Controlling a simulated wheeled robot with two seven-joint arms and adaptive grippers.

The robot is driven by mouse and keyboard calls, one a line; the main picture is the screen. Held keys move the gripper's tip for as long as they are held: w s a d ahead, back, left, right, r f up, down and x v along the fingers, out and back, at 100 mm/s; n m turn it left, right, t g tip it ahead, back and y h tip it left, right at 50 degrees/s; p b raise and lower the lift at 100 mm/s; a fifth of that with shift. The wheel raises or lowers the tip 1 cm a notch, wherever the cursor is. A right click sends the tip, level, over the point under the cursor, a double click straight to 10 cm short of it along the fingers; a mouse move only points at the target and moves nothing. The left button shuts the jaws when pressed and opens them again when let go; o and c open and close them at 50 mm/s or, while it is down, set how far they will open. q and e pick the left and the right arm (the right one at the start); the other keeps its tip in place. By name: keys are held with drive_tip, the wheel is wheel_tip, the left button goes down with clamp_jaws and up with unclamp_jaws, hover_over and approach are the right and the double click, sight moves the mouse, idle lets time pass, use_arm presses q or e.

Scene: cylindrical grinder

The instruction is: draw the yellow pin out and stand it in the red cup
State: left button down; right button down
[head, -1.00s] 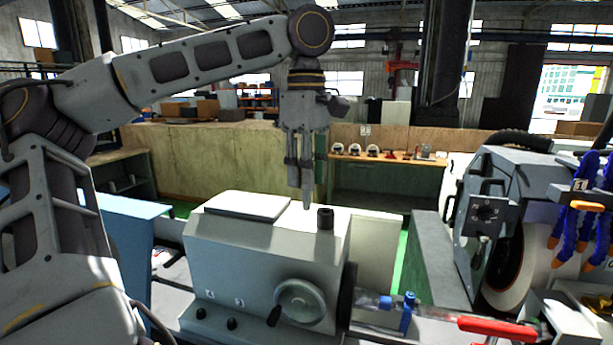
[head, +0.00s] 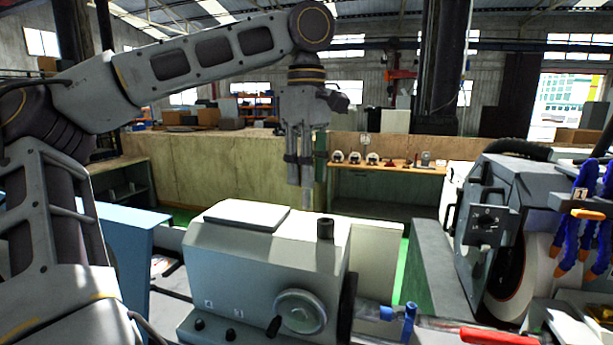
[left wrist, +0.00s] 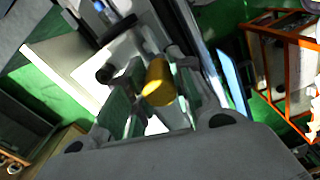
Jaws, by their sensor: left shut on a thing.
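My left gripper (head: 304,192) hangs down from the raised arm, above the grey machine housing and slightly left of its black knob in the head view. Its fingers are close together. In the left wrist view, the yellow pin (left wrist: 158,84) shows its rounded end between the two fingers of my left gripper (left wrist: 155,105), which is shut on it. The pin is hard to make out in the head view. I cannot make out a red cup in either view. My right gripper is out of view.
The grey housing (head: 255,252) carries a black knob (head: 326,228) and a handwheel (head: 300,312). A red handle (head: 490,336) lies at the lower right. A grinding wheel unit (head: 500,225) stands right. A bench (head: 388,182) with small items is behind.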

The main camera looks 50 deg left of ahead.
use_arm(q)
drive_tip(key=shift+r, duration=2)
